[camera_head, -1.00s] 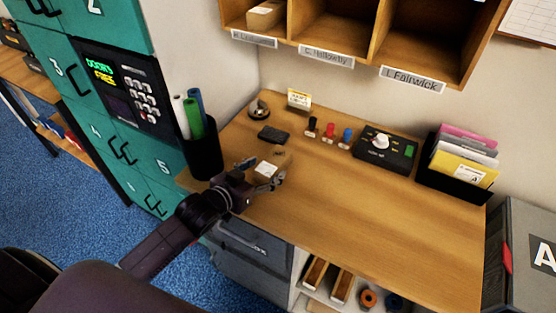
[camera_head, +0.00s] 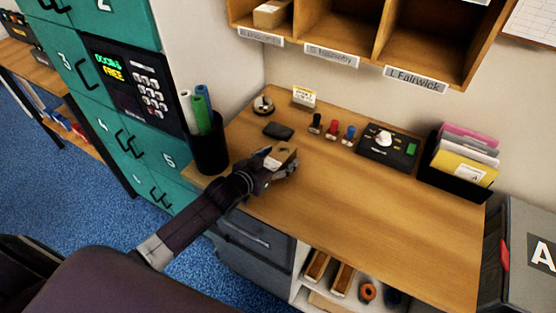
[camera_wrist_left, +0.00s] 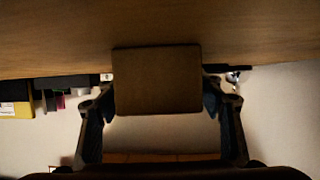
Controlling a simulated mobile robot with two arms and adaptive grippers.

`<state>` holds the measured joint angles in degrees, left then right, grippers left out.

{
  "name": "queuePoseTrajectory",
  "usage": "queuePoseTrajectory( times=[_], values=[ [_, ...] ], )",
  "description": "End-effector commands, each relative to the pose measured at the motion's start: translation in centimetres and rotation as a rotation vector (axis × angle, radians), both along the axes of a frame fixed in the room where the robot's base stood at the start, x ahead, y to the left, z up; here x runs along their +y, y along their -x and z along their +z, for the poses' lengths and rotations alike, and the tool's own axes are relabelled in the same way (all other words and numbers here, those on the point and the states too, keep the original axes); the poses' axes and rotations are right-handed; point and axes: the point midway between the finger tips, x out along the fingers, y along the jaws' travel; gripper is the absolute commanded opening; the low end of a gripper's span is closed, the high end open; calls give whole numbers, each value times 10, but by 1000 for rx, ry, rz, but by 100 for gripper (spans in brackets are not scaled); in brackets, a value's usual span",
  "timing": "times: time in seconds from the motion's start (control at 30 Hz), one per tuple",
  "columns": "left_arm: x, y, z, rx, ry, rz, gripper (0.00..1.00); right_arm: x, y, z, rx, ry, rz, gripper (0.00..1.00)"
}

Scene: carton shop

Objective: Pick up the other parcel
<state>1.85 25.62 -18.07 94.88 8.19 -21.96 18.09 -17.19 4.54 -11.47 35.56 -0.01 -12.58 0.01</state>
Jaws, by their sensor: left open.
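A small brown parcel (camera_head: 285,152) with a pale label sits at the left part of the wooden desk. My left gripper (camera_head: 280,168) is at the parcel, with its fingers open around it. In the left wrist view the parcel (camera_wrist_left: 157,80) shows as a dark brown block between the two fingers (camera_wrist_left: 162,118), one on each side. I cannot tell whether either finger touches it. Another small parcel (camera_head: 271,14) lies in the left pigeonhole above the desk. My right gripper is not in view.
Behind the parcel are a dark flat object (camera_head: 278,131), several stampers (camera_head: 331,130) and a black control box (camera_head: 388,146). A file holder (camera_head: 455,178) stands right. The desk's front middle is clear.

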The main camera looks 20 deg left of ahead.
Motion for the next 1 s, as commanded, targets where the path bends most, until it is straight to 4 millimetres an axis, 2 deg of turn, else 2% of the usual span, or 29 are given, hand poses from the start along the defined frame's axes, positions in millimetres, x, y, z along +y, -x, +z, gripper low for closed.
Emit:
queuePoseTrajectory(
  times=[0.07, 0.5, 0.83, 1.0],
  values=[
    [0, 0, 0, 0, 0, 0, 61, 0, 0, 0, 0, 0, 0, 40],
    [0, 0, 0, 0, 1, 0, 13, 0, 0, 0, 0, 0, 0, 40],
    [0, 0, 4, -3, 1, 0, 12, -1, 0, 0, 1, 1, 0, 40],
    [0, -1, 18, -5, 0, 0, 12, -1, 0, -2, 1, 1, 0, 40]
  ],
)
